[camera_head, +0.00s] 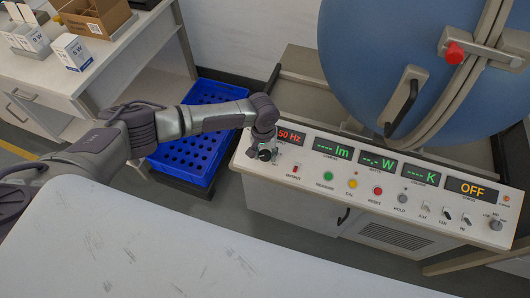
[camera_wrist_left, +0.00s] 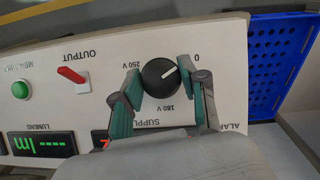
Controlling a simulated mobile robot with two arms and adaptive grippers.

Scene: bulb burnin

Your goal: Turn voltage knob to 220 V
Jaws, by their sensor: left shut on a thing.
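The voltage knob (camera_wrist_left: 158,80) is a round black knob with a white pointer line on the white control panel (camera_head: 330,168). In the left wrist view, which shows the panel upside down, its pointer is directed toward the "0" mark. The labels "250 V" and "180 V" also stand around it. My left gripper (camera_wrist_left: 163,92) has one finger on each side of the knob and is shut on it. In the head view my left gripper (camera_head: 265,148) is over the panel's left end and mostly hides the knob. My right gripper is not in view.
A red output switch (camera_wrist_left: 72,75) and a green button (camera_wrist_left: 20,90) sit beside the knob. The displays include "OFF" (camera_head: 472,189). A blue crate (camera_head: 190,150) stands left of the panel, and a large blue sphere (camera_head: 380,60) behind it. A pale tabletop (camera_head: 170,250) is in front.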

